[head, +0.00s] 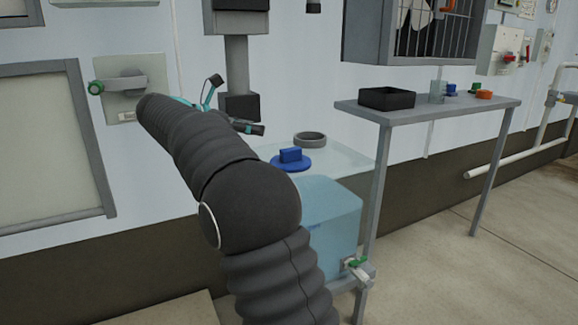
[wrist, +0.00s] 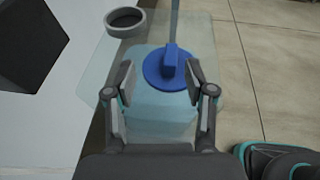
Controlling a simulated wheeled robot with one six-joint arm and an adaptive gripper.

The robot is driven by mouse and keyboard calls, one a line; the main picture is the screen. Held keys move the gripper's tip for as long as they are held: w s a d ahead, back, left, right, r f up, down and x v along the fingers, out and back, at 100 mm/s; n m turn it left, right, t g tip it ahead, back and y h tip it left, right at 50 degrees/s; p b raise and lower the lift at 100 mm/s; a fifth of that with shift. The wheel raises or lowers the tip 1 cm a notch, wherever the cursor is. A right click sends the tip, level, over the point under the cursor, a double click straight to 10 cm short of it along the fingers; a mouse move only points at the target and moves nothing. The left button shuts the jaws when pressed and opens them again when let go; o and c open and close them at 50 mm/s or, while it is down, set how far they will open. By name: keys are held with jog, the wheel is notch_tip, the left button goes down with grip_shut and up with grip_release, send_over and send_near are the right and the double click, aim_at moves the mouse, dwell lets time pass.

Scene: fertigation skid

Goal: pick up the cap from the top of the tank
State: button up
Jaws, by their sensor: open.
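The cap (head: 291,160) is a blue disc with a raised block-shaped grip. It lies on the translucent pale-blue top of the tank (head: 333,217), beside a grey ring-shaped neck (head: 310,139). In the wrist view the cap (wrist: 159,72) shows between and just beyond the fingertips of my gripper (wrist: 160,80), with the neck (wrist: 125,22) farther up and left. My gripper is open and empty. In the head view my dark arm hides part of the tank, and my gripper is only partly seen, up and left of the cap.
A grey side table (head: 430,111) at the right holds a black tray (head: 387,98), a clear cup (head: 437,92) and small coloured parts. A valve with a green handle (head: 357,267) juts from the tank's lower front. A grey post-mounted box (head: 238,106) hangs on the wall behind.

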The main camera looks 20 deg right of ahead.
jog(key=shift+m+g+y, duration=0.4)
jog(key=shift+m+g, duration=0.5)
jog(key=d+f, duration=0.2)
jog(key=d+f+b, duration=0.1)
jog(key=d+f, duration=0.3)
jog(key=shift+s+d+f, duration=0.15)
jog(key=shift+s+d, duration=0.15)
jog(key=shift+b+x, duration=0.6)
jog(key=shift+x, duration=2)
jog(key=shift+w+a+f, duration=0.1)
jog(key=shift+w+f, duration=0.05)
jog(key=shift+c, duration=0.2)
grip_shut()
